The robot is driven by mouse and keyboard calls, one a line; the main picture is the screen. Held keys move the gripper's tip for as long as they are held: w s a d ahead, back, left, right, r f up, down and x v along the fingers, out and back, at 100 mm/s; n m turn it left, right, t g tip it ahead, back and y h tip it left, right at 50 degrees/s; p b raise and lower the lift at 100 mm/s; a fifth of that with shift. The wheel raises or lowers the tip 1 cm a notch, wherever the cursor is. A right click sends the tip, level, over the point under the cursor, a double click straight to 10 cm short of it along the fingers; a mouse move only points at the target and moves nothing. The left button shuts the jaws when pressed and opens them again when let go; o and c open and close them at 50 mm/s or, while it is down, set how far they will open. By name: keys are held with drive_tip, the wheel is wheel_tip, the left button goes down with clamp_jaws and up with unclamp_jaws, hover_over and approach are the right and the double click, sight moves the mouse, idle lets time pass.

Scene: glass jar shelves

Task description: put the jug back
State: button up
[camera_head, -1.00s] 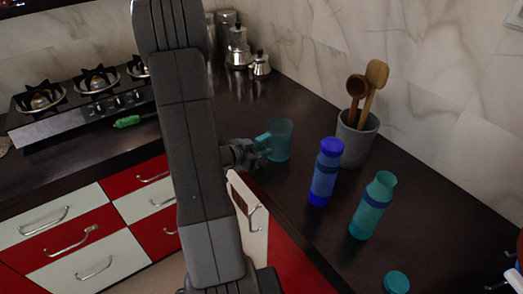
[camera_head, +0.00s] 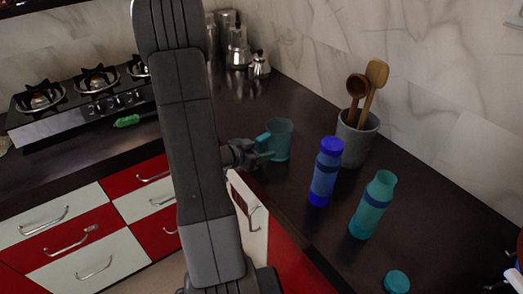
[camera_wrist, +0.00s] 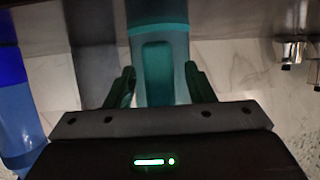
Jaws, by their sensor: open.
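The jug (camera_head: 281,140) is a see-through teal vessel with a handle. It stands upright on the dark counter (camera_head: 300,230), left of the blue bottle, with its handle side toward my gripper. My gripper (camera_head: 265,154) is open at the handle side of the jug. In the wrist view the jug (camera_wrist: 160,28) fills the top middle, and its handle lies between the two spread fingers of my gripper (camera_wrist: 156,85). Gaps show between the fingers and the handle.
A blue bottle (camera_head: 325,175) and a teal bottle (camera_head: 372,208) stand to the right of the jug. A grey pot (camera_head: 355,140) with wooden spoons is behind them. A teal lid (camera_head: 397,281) lies in front. Moka pots (camera_head: 238,48) and a stove (camera_head: 95,92) are farther back.

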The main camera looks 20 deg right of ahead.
drive_tip(key=p+v, duration=0.3)
drive_tip(key=v, duration=0.5)
idle(1.4)
drive_tip(key=shift+a, duration=0.1)
drive_tip(key=v, duration=1.3)
drive_tip(key=shift+s+a+r, duration=0.2)
drive_tip(key=shift+a, duration=0.1)
drive_tip(key=shift+d, duration=0.1)
drive_tip(key=x, duration=1.3)
drive_tip(key=shift+w+d+f, duration=0.2)
drive_tip(key=shift+w+d, duration=0.05)
drive_tip(key=shift+d, duration=0.05)
